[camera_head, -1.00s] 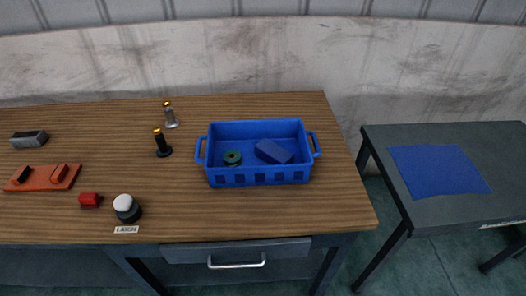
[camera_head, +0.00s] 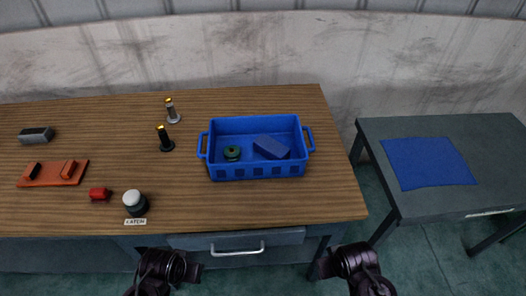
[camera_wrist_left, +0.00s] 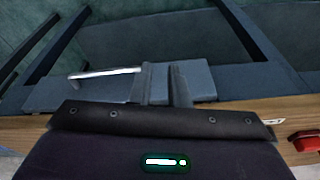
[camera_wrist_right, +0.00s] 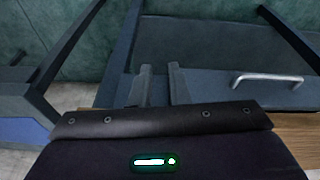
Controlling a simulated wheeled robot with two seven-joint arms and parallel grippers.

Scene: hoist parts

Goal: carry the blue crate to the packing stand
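The blue crate (camera_head: 218,172) stands upright on the wooden bench near its right end, with a handle at each side. Inside it lie a dark green ring-shaped part (camera_head: 232,153) and a blue block (camera_head: 271,147). The packing stand (camera_head: 497,165) is the dark grey table at right, with a blue mat (camera_head: 429,163) on top. My left gripper (camera_head: 168,258) and right gripper (camera_head: 342,260) are in front of the bench edge, apart from the crate. Both are empty; the fingers show a gap in the left wrist view (camera_wrist_left: 167,82) and right wrist view (camera_wrist_right: 159,82).
A drawer handle (camera_head: 238,251) sticks out. A floor gap separates bench and stand.

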